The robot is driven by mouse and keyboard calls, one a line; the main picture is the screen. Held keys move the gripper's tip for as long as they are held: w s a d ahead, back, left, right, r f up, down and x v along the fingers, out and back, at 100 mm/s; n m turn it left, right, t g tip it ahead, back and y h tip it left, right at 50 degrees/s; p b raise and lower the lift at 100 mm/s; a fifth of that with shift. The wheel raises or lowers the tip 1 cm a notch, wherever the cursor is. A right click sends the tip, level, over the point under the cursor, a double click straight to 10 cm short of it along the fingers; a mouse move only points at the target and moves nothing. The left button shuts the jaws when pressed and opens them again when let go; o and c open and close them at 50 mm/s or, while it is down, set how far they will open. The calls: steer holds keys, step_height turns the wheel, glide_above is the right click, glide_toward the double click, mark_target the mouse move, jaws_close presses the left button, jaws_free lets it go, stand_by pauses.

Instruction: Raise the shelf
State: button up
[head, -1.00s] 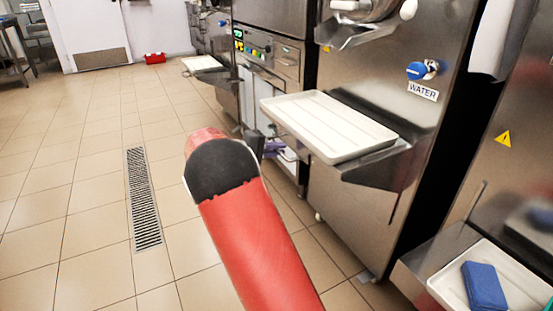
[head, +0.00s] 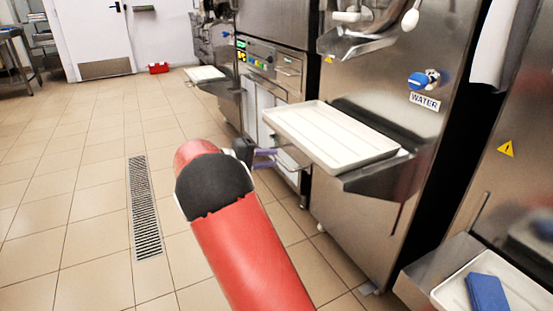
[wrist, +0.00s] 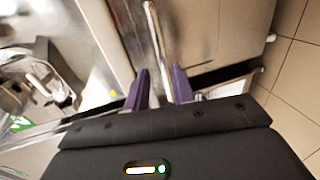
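The shelf (head: 372,181) is a steel ledge on the front of the middle freezer, with a white ribbed tray (head: 330,137) on it. It stands out roughly level from the freezer front. My gripper (head: 272,158) is in the head view just left of and below the tray's near-left side, its purple fingers pointing right. In the wrist view the two purple fingers (wrist: 160,86) are apart, with a thin pale edge or bar (wrist: 154,40) running ahead between them. I cannot tell whether that edge is the shelf's, or whether the fingers touch it.
A freezer with a blue WATER knob (head: 419,81) stands behind the shelf. A second ledge at lower right holds a blue sponge-like block (head: 487,293). Another tray (head: 205,74) is farther back. The tiled floor on the left is clear, with a drain grate (head: 144,205).

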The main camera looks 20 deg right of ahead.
steer(key=v, duration=0.4)
steer(key=shift+a, duration=0.1)
steer(key=s+r+y, duration=0.2)
steer(key=s+y, duration=0.6)
steer(key=s, duration=0.9)
steer(key=s+a+f+t+y, duration=0.1)
steer(key=s+a+t+y, duration=0.1)
steer(key=s+a, duration=0.3)
steer(key=s+a+f+t+y, duration=0.1)
steer(key=s+a+t+y, duration=0.2)
steer(key=s, duration=1)
steer(key=a+y, duration=0.2)
steer(key=shift+f+y, duration=0.25)
steer(key=shift+y, duration=0.05)
